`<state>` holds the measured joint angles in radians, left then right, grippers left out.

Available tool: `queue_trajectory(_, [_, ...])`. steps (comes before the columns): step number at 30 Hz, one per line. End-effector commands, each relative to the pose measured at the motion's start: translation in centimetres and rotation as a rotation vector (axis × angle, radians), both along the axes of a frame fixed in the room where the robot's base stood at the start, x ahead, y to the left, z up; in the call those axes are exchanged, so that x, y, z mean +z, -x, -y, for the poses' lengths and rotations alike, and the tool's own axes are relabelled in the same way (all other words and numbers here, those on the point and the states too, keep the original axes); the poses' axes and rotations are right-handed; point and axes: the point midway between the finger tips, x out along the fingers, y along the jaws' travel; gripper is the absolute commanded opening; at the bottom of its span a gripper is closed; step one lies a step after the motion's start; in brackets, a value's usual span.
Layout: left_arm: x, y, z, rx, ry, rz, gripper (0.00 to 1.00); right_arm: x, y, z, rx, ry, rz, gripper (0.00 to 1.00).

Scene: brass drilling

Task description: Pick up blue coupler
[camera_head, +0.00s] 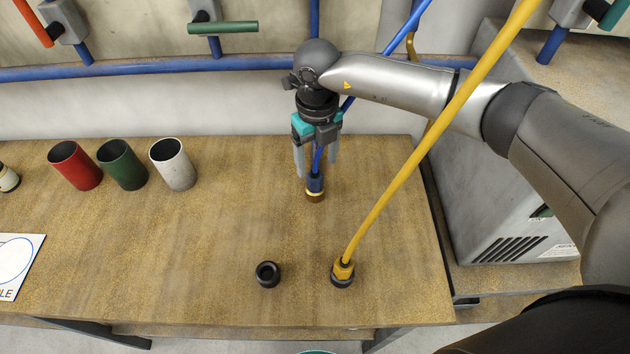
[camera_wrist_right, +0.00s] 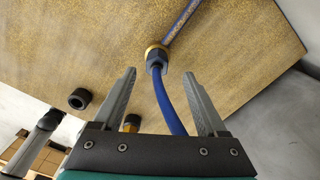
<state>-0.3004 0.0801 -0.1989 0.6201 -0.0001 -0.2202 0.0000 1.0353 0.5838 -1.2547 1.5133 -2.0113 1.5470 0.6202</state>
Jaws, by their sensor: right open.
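The blue coupler (camera_head: 315,184) stands upright on the wooden table, with a brass-coloured ring at its base and a blue hose rising from its top. My right gripper (camera_head: 316,172) is above the coupler, fingers pointing down on either side of the hose. The jaws are open and hold nothing. In the right wrist view the coupler (camera_wrist_right: 156,58) appears beyond the fingertips of the open right gripper (camera_wrist_right: 159,75), with the blue hose running back between the fingers. My left gripper is not in view.
A yellow coupler (camera_head: 343,269) with a yellow hose stands near the front right. A loose black ring (camera_head: 267,273) lies to its left. Red (camera_head: 75,166), green (camera_head: 122,165) and white (camera_head: 173,164) cups stand at the back left. The middle of the table is clear.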

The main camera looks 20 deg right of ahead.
Motion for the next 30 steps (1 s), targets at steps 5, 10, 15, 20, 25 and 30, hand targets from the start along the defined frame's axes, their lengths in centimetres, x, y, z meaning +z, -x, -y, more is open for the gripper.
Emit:
queue_trajectory(5, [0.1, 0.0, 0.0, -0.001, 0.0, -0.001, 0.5, -1.9, 0.2, -0.3, 0.0, 0.0, -0.004, 0.75])
queue_trajectory(10, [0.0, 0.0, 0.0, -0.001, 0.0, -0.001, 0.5, -4.4, 0.2, -0.5, -0.001, -0.001, -0.003, 0.75])
queue_trajectory(15, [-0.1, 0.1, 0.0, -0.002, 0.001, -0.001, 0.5, -5.3, 0.2, -0.4, 0.001, -0.001, 0.0, 0.75])
queue_trajectory(20, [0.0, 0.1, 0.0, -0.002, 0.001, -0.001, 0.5, -5.3, 0.2, -0.4, 0.001, -0.001, 0.0, 0.75])
queue_trajectory(25, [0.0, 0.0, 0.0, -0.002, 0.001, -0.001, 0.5, -5.3, 0.2, -0.4, 0.001, -0.002, 0.0, 0.58])
queue_trajectory(30, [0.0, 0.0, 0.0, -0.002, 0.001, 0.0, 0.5, -5.2, 0.2, -0.4, 0.0, -0.002, 0.0, 0.39])
